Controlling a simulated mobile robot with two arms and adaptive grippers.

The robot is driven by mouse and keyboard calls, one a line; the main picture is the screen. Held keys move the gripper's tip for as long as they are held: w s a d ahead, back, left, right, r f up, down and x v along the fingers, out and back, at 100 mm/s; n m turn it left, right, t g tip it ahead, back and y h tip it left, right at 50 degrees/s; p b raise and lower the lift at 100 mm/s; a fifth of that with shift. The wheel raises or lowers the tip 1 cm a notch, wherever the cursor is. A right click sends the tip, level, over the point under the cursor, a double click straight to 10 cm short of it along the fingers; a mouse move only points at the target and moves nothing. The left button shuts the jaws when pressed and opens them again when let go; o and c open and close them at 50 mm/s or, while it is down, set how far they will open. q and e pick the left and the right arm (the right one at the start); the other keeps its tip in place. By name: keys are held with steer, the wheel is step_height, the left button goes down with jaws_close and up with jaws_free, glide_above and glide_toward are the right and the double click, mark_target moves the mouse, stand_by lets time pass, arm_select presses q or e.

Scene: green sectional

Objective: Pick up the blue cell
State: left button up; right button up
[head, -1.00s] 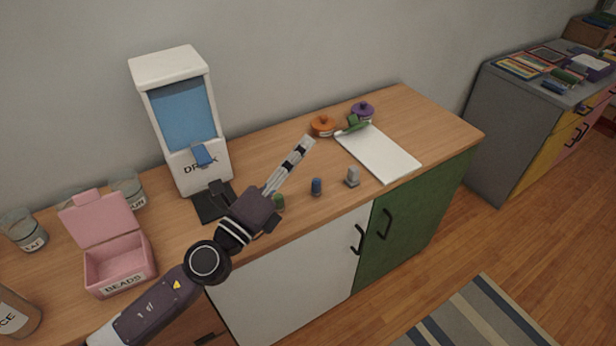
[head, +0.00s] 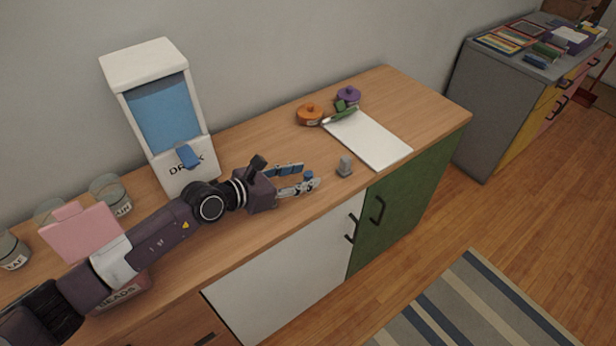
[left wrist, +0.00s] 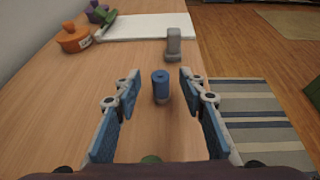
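The blue cell (left wrist: 161,86) stands upright on the wooden counter in the left wrist view, centred between my left gripper's two fingers. Its top also shows in the head view (head: 309,175), just at the fingertips. My left gripper (head: 300,179) is open and low over the counter. In the left wrist view its blue-padded fingers (left wrist: 160,90) are spread, with a gap on each side of the cell. A grey cell (head: 345,167) stands beyond the blue one. My right gripper is out of view.
A white board (head: 370,138) lies behind, with an orange pot (head: 309,114) and a purple pot (head: 348,96) beside it. The drink dispenser (head: 160,115) stands at the back left. The counter's front edge is close.

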arm_select(q)
steer(key=shift+x, duration=1.15)
jaws_close()
steer(key=shift+r, duration=0.15)
